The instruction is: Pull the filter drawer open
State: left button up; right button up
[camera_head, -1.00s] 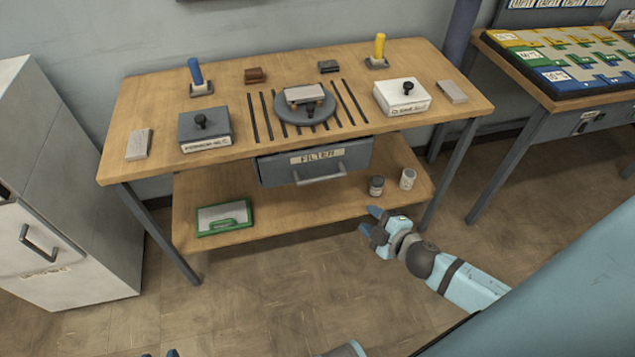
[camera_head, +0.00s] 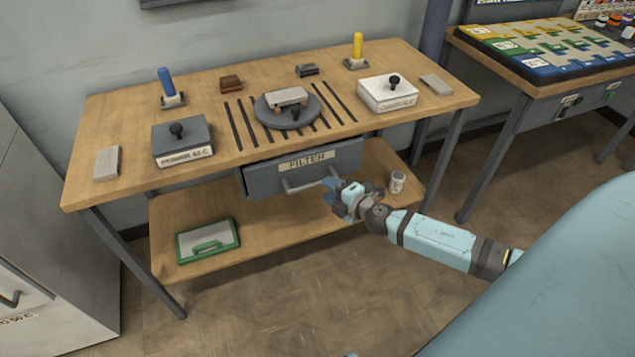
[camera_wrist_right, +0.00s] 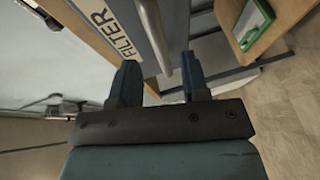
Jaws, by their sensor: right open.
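The filter drawer (camera_head: 265,180) is a grey box front with a FILTER label, under the front edge of the wooden table. It looks shut. Its pale bar handle (camera_head: 303,186) sticks out from the front. My right gripper (camera_head: 330,190) is open and empty at the right end of the handle. In the right wrist view, the two dark fingers of the gripper (camera_wrist_right: 160,78) point toward the drawer front (camera_wrist_right: 112,28), and the handle (camera_wrist_right: 160,45) lies in line with the gap between them. I cannot tell whether they touch it. My left gripper does not show clearly.
The wooden table (camera_head: 215,135) carries a grey block, a white block and a round plate. The lower shelf (camera_head: 270,225) holds a green-rimmed case (camera_head: 208,241) and a small white jar (camera_head: 397,182). The floor in front is clear.

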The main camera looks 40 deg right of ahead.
aim_at(318, 183)
jog(key=x, duration=0.5)
grip_shut()
